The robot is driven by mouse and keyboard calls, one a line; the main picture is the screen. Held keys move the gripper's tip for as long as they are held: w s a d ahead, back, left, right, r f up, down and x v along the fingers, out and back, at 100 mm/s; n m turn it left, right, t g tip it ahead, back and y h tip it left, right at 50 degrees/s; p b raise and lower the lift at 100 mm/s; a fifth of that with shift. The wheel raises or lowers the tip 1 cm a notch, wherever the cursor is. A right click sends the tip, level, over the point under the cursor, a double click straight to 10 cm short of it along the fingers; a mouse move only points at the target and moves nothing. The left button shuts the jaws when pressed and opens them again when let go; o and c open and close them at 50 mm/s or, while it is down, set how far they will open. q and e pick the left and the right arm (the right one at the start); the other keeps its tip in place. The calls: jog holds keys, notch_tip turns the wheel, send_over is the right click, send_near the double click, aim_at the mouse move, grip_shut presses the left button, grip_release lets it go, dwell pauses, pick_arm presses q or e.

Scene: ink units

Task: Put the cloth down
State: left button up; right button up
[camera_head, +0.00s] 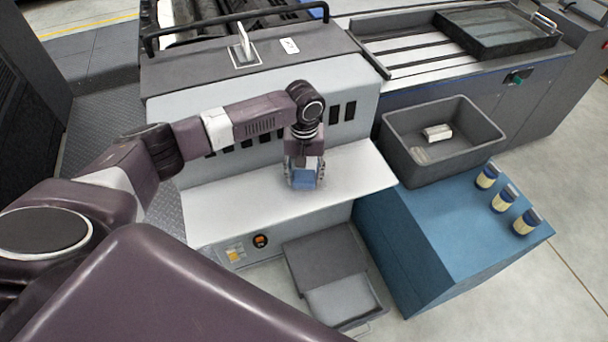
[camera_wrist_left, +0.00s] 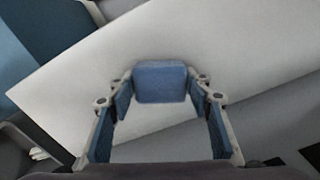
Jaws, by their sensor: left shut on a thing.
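The cloth (camera_wrist_left: 162,82) is a small, rounded blue bundle in the left wrist view. My left gripper (camera_wrist_left: 160,95) is shut on it, with a blue-padded finger on each side. In the head view, the same gripper (camera_head: 304,182) points down over the white shelf (camera_head: 230,210) on the front of the grey machine. The cloth (camera_head: 304,178) shows there as a blue patch low between the fingers. I cannot tell whether it touches the shelf. My right gripper is not in view.
Right of the shelf, a dark grey bin (camera_head: 404,155) holding a few light items stands on a blue cabinet (camera_head: 408,246). Three small jars (camera_head: 503,197) stand at the cabinet's right edge. The shelf is bare on both sides of my gripper. A grey step (camera_head: 325,265) lies below.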

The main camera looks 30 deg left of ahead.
aim_at(304, 176)
pick_arm(q)
jog(key=shift+f, duration=0.1)
jog(key=o, duration=1.1)
notch_tip(304, 176, up, 12)
jog(key=shift+r+b, duration=0.15)
jog(key=shift+b, duration=0.3)
